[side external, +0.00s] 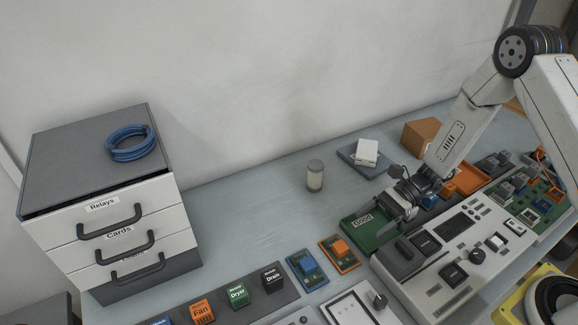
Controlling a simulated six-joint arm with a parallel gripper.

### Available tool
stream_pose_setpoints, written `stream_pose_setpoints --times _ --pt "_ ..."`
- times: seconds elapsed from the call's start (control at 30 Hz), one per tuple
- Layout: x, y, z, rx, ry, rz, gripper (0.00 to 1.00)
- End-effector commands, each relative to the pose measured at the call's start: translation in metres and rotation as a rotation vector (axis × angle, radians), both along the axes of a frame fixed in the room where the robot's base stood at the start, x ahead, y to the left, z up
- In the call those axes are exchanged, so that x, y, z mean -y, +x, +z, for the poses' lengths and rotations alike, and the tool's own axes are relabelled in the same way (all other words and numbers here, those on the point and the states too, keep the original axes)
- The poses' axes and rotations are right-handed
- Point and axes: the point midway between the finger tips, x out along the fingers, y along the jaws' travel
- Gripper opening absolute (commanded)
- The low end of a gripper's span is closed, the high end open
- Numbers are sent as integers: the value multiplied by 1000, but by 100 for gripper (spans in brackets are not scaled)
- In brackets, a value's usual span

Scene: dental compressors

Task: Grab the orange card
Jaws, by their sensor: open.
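An orange card (340,251), a small board with a raised orange block, lies flat on the bench to the right of a similar blue card (308,269). My gripper (392,211) points down, open, above the green tray or board (362,232), to the right of the orange card and apart from it. Nothing shows between its fingers, though the view of them is small.
A grey control panel (440,262) stands close to the right of the card. Labelled modules, including an orange Fan one (202,312), line the front. A drawer cabinet (110,205) stands left; a small jar (315,176) stands behind.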

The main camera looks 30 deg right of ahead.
Motion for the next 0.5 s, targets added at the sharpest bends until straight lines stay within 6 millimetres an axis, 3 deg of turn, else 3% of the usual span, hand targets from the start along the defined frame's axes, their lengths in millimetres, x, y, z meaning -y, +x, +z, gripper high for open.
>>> stream_pose_setpoints --times 0.3,0.5 --pt "-21 0 -9 -2 0 1 85" --pt "-24 0 -10 -1 -1 1 85"
